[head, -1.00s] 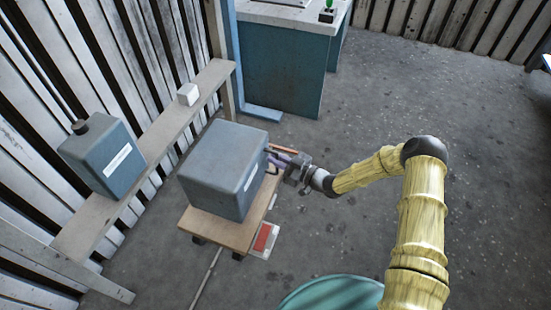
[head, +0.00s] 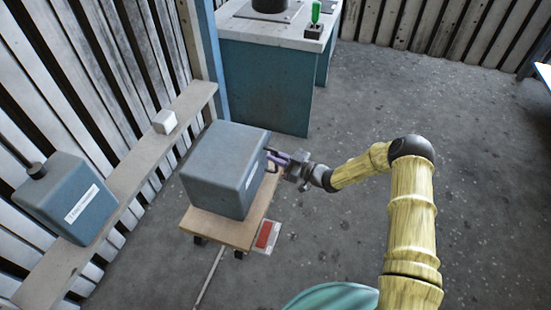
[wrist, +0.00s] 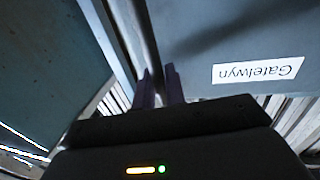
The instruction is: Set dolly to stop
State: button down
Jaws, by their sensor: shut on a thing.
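A grey blower housing (head: 222,170) sits on a low wooden dolly (head: 217,228) with dark casters. My gripper (head: 277,158) is at the right side of the housing, shut on its dark handle (head: 270,153). In the wrist view, my purple fingers (wrist: 158,88) close around the dark handle bar (wrist: 147,35), beside the grey housing face (wrist: 230,35) with an upside-down "Gatelwyn" label. A red and white plate (head: 266,236) lies low beside the dolly's right edge. I cannot make out which thing is the stop.
A blue cabinet (head: 265,85) with a pale top and a green lever (head: 315,12) stands behind the dolly. A wall shelf (head: 135,172) on the left holds a grey box (head: 65,198) and a white block (head: 165,122). A teal rounded thing (head: 335,298) is at the bottom. Floor is clear at right.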

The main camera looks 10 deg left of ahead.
jog(key=shift+w+d+t, duration=0.2)
jog(key=shift+w+t, duration=0.1)
jog(key=shift+w, duration=0.1)
jog(key=c, duration=1.5)
grip_release()
jog(key=shift+c, duration=0.2)
jog(key=shift+s+a, duration=0.1)
jog(key=shift+s, duration=0.05)
jog(key=p+v, duration=0.7)
jog(key=v, duration=1)
jog(key=shift+d, duration=0.3)
